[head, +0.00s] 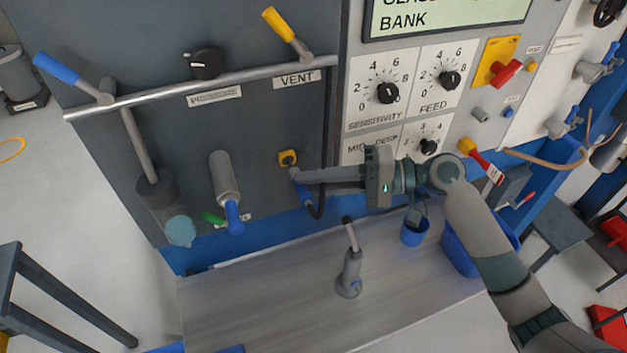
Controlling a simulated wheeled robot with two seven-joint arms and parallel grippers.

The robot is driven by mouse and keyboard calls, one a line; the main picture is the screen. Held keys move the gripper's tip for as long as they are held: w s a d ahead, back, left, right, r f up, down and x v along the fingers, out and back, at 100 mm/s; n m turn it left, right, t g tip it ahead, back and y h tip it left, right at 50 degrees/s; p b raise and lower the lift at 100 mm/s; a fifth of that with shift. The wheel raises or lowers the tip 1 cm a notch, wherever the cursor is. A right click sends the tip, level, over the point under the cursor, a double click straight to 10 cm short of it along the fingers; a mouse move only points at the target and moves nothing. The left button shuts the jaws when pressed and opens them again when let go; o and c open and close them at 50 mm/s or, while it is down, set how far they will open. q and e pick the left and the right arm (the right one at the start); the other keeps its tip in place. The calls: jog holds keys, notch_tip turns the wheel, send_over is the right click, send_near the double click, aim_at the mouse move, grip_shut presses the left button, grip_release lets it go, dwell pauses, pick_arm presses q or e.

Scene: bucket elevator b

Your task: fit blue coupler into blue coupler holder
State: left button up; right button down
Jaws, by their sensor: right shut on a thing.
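My right gripper (298,176) reaches in from the right, low on the dark grey panel. It is shut on the blue coupler (305,197), a small blue piece that hangs at the fingertips beside a looped black hose. The fingers hide part of the coupler. A yellow fitting (287,157) with a dark centre sits on the panel just above the fingertips, close to them. I cannot tell for sure which part is the blue coupler holder; a blue-ended grey cylinder (233,215) stands out from the panel to the left, apart from the gripper. My left gripper is not in view.
A grey bench (290,300) below carries a small upright lever stand (349,277). A blue cup (414,233) and a blue bin (462,254) are at right. A metal rail (215,83) with blue and yellow handles crosses the panel above. Dials (387,93) stand upper right.

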jog(key=shift+w+a+b, duration=0.2)
jog(key=shift+w+a, duration=0.05)
jog(key=shift+w, duration=0.5)
jog(key=shift+w+a+b, duration=0.2)
jog(key=shift+w, duration=0.55)
jog(key=c, duration=1.7)
grip_release()
jog(key=shift+o, duration=0.6)
jog(key=shift+w+a, duration=0.1)
jog(key=s+d+r+b, duration=0.1)
jog(key=d+b, duration=0.6)
jog(key=d, duration=1)
jog(key=shift+s+r, duration=0.2)
jog(key=shift+r, duration=0.45)
jog(key=shift+s+d+f, duration=0.1)
